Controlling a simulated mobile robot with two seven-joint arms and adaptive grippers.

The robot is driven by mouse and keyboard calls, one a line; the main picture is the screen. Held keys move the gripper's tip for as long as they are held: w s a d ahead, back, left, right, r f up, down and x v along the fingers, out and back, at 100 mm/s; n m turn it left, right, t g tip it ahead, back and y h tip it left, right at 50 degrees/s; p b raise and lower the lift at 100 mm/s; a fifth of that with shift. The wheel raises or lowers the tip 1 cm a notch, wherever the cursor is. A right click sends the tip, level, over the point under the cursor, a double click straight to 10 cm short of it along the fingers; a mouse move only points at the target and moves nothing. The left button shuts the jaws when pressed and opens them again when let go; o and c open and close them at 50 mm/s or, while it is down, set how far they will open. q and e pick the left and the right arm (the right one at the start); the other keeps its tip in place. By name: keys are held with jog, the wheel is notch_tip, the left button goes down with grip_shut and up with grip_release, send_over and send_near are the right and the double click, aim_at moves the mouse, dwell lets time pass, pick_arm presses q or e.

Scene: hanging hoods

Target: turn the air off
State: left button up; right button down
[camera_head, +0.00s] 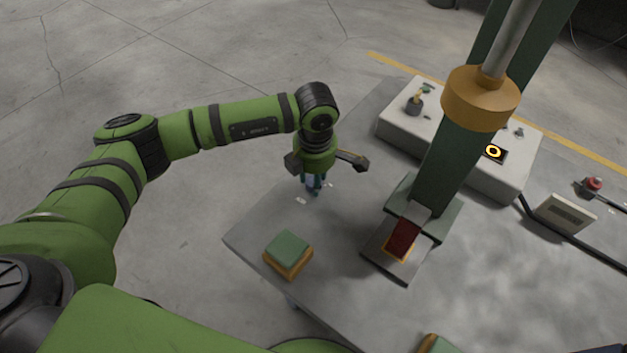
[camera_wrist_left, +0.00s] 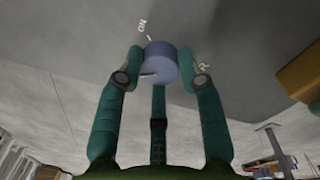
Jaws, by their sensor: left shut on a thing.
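A blue-violet round knob (camera_wrist_left: 160,62) stands out from the grey table surface in the left wrist view. Small white markings (camera_wrist_left: 141,26) lie beside it, too blurred to read surely. My left gripper (camera_head: 313,188) is at the table's far left part in the head view, pointing down. Its teal fingers (camera_wrist_left: 160,75) are shut around the knob, with fingertips on both sides and a third finger in front. In the head view the knob is mostly hidden by the fingers. My right gripper is not in view.
On the grey table (camera_head: 335,225) stand a green press column (camera_head: 450,160) with an orange collar (camera_head: 480,98), a white control box (camera_head: 395,120) with a lit yellow ring (camera_head: 493,151), and a green-orange block (camera_head: 288,252). A red button (camera_head: 594,184) is at right.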

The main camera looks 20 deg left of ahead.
pick_arm(q)
jog(key=shift+s+d+f+n+b, duration=0.2)
jog(key=shift+n+b, duration=0.2)
jog(key=shift+n, duration=0.4)
jog(key=o, duration=1.1)
jog(key=shift+w, duration=0.1)
jog(key=shift+o, duration=0.2)
jog(key=shift+w+r, duration=0.1)
jog(key=shift+a+r, duration=0.1)
jog(key=shift+r, duration=0.05)
jog(key=shift+r, duration=0.3)
notch_tip(320, 180, up, 11)
jog(key=shift+s+d, duration=0.3)
